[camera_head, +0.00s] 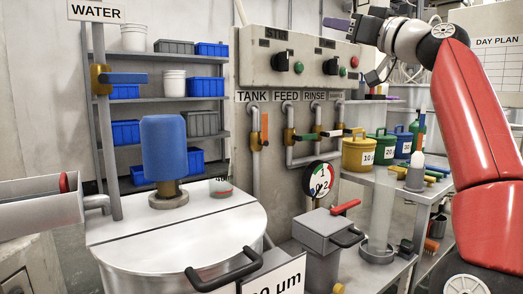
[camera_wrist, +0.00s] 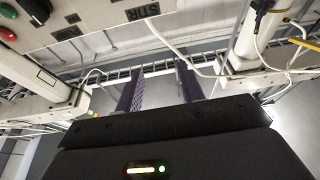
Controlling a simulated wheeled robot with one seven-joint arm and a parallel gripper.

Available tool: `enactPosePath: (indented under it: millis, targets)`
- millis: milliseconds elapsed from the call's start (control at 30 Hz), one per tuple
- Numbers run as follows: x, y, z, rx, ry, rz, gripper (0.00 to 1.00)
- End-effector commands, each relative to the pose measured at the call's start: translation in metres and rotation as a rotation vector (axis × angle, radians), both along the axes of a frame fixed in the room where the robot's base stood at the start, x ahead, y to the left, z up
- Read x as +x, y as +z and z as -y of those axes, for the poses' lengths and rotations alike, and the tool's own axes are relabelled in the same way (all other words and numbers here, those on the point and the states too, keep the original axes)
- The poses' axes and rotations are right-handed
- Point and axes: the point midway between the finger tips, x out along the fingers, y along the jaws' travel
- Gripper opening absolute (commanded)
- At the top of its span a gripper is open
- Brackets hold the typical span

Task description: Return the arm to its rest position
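My arm (camera_head: 475,110), red and white, rises along the right side of the head view and bends left at the top. My gripper (camera_head: 338,24) is at its end, up in front of the upper right of the grey control panel (camera_head: 262,65). In the wrist view my gripper (camera_wrist: 160,84) shows two purple fingers standing apart with nothing between them. It is open and empty. The wrist view looks upward past the panel's STIR label toward pipes and cables.
A lidded steel tank (camera_head: 185,235) with a blue motor (camera_head: 164,147) stands at front left. A bench (camera_head: 395,180) at right holds yellow, green and blue buckets. Shelves (camera_head: 180,100) stand behind at left. Pipes and valves run below the panel. Cables (camera_wrist: 175,45) hang near the gripper.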

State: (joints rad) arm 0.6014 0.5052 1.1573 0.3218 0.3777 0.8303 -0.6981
Motion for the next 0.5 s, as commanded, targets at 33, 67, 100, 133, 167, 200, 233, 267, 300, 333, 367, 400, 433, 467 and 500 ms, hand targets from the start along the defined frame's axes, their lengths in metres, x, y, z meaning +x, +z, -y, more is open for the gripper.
enactPosePath:
  millis: [33, 67, 100, 133, 167, 200, 233, 267, 300, 333, 367, 400, 433, 467, 500]
  targets:
    - [0.000, -0.002, -0.009, -0.014, 0.004, -0.009, 0.38]
    - [0.000, -0.003, -0.016, -0.025, 0.006, -0.017, 0.38]
    - [0.000, -0.006, -0.025, -0.037, 0.010, -0.027, 0.38]
    - [0.001, -0.008, -0.031, -0.048, 0.013, -0.036, 0.38]
    - [0.001, -0.010, -0.039, -0.061, 0.017, -0.045, 0.38]
    - [0.001, -0.014, -0.049, -0.078, 0.019, -0.059, 0.38]
    - [0.001, -0.017, -0.058, -0.093, 0.021, -0.070, 0.38]
    - [0.001, -0.021, -0.066, -0.107, 0.024, -0.083, 0.38]
    - [0.001, -0.026, -0.080, -0.130, 0.026, -0.101, 0.38]
    - [0.001, -0.031, -0.089, -0.147, 0.029, -0.114, 0.38]
    - [0.000, -0.036, -0.099, -0.167, 0.030, -0.130, 0.38]
    - [0.000, -0.044, -0.113, -0.194, 0.031, -0.153, 0.38]
    - [-0.001, -0.051, -0.125, -0.216, 0.032, -0.173, 0.38]
    - [-0.002, -0.059, -0.137, -0.241, 0.032, -0.194, 0.38]
    - [-0.004, -0.072, -0.154, -0.277, 0.029, -0.226, 0.38]
